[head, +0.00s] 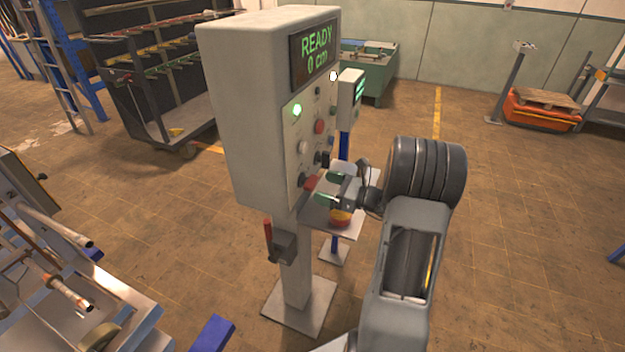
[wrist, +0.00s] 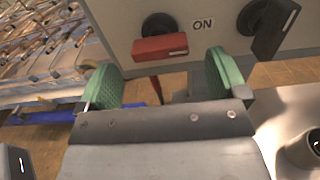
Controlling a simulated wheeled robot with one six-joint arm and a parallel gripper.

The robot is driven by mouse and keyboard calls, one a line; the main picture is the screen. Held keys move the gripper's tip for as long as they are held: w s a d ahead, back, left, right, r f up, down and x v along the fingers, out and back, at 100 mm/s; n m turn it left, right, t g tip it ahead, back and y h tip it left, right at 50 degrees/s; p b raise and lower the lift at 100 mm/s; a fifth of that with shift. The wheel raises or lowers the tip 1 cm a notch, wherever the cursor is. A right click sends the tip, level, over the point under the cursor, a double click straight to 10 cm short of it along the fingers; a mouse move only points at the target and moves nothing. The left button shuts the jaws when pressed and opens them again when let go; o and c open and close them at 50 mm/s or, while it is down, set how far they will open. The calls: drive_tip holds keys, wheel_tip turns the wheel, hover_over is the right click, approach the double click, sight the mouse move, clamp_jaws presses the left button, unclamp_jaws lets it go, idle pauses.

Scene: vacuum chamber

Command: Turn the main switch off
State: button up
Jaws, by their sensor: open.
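The main switch, a red handle on a black round base, sits low on the front panel of the grey control cabinet (head: 243,110). The red handle (head: 311,184) also shows in the wrist view (wrist: 160,47), lying roughly horizontal beside the label "ON" (wrist: 203,23). My gripper (head: 325,188) is open, with green pads on its fingers. In the wrist view my gripper (wrist: 163,75) faces the panel, and the handle appears between and just beyond the two fingertips. I cannot tell whether a finger touches it.
A black knob (wrist: 275,25) sits on the panel right of the switch. The display (head: 315,52) reads "READY 0 cm" and a green lamp (head: 297,110) is lit. A red lever (head: 268,238) hangs on the post below.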

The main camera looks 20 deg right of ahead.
sight(316, 184)
drive_tip(key=shift+p+x, duration=0.5)
drive_tip(key=shift+x, duration=1.9)
drive_tip(key=c, duration=0.9)
drive_tip(key=shift+c, duration=0.2)
